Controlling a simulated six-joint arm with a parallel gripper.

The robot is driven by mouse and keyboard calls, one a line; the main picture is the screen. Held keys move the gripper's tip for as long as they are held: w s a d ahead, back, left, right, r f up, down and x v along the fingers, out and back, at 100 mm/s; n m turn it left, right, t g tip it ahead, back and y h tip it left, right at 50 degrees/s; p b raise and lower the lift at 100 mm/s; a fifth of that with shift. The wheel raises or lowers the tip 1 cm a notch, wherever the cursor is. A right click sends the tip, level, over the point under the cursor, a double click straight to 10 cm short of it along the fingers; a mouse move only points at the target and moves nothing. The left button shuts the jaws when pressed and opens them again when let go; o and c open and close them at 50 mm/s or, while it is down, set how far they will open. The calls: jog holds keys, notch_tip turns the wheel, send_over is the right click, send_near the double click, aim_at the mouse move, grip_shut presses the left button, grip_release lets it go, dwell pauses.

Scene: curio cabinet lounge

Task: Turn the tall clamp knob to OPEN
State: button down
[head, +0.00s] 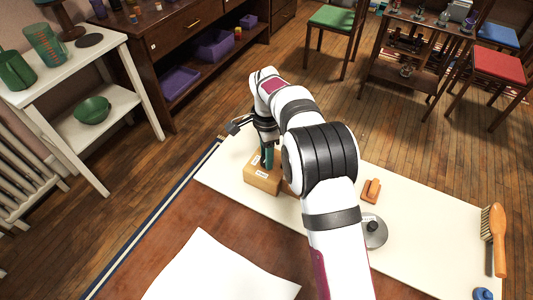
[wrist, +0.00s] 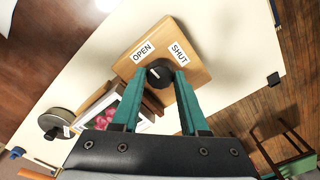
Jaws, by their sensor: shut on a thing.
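The clamp knob (wrist: 159,73) is black and round with a pale pointer mark, on top of a light wooden block (wrist: 205,72). White OPEN (wrist: 142,51) and SHUT (wrist: 179,53) labels lie beyond it, OPEN left and SHUT right. I cannot tell for certain which label the pointer faces. My gripper (wrist: 160,78) has teal fingers, one on each side of the knob, shut on it. In the head view the block (head: 262,181) stands on the pale table runner, and my gripper (head: 267,157) points down at it; the knob is hidden there.
A picture frame with pink flowers (wrist: 106,112) stands close by the block in the wrist view. On the runner (head: 420,225) are an orange-brown wooden piece (head: 371,190), a grey round base (head: 374,231) and a brush (head: 496,235). White paper (head: 220,272) lies in front.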

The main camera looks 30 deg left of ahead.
jog(key=shift+c, duration=2.1)
grip_release()
jog(key=shift+r, duration=0.1)
notch_tip(320, 180, up, 16)
